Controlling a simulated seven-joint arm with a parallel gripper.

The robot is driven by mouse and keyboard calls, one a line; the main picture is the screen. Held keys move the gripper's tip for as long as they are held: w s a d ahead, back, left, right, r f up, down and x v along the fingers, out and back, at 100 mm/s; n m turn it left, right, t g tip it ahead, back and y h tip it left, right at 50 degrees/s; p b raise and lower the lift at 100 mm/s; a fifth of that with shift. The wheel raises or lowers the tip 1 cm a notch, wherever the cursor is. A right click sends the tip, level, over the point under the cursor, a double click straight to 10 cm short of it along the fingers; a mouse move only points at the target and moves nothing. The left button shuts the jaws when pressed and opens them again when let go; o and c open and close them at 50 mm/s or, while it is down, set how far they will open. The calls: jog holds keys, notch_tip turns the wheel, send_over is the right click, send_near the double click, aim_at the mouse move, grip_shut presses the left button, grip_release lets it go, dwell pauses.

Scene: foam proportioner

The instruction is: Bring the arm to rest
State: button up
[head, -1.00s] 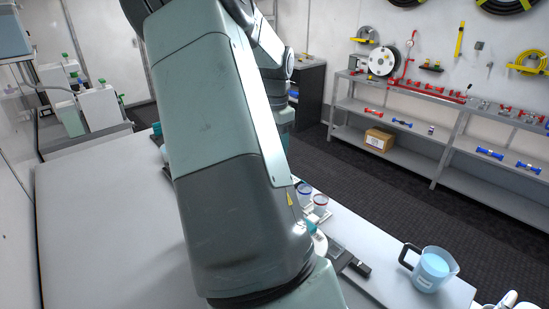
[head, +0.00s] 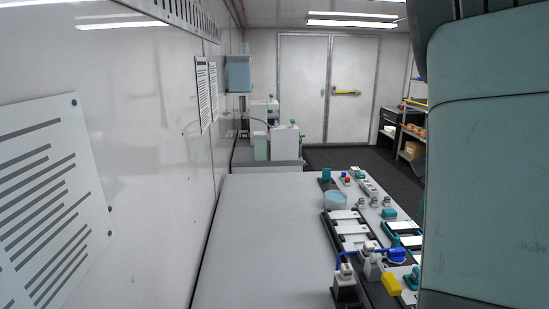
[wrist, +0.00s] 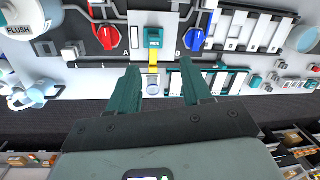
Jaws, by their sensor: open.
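My gripper (wrist: 160,66) shows in the wrist view, its two teal fingers apart with nothing held between them. Beyond the fingertips is a panel with a red knob (wrist: 108,38) on the left and a blue knob (wrist: 194,38) on the right. A teal block (wrist: 153,38) with a yellow strip below it sits between the knobs. The fingers appear apart from these parts, though the distance is hard to judge. In the head view my arm fills the right side, and my gripper is out of sight.
The grey bench (head: 265,240) is bare on its left half, beside the white wall. A cup of blue liquid (head: 335,200), a blue handle (head: 397,255) and a yellow part (head: 391,284) stand on its right. A container marked FLUSH (wrist: 22,12) shows in the wrist view.

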jog(key=s+a+r+n+t, duration=0.1)
jog(key=s+a+r+n, duration=0.25)
jog(key=a, duration=0.45)
jog(key=s+a+r+n+t, duration=0.1)
jog(key=s+a+r+n, duration=0.3)
jog(key=a, duration=0.3)
jog(key=s+a+r+n+t, duration=0.2)
jog(key=s+a+n, duration=0.6)
jog(key=s+a, duration=0.2)
jog(key=shift+s+a+h, duration=0.25)
jog(key=shift+s+h, duration=0.15)
jog(key=shift+s, duration=0.5)
jog(key=shift+r, duration=0.1)
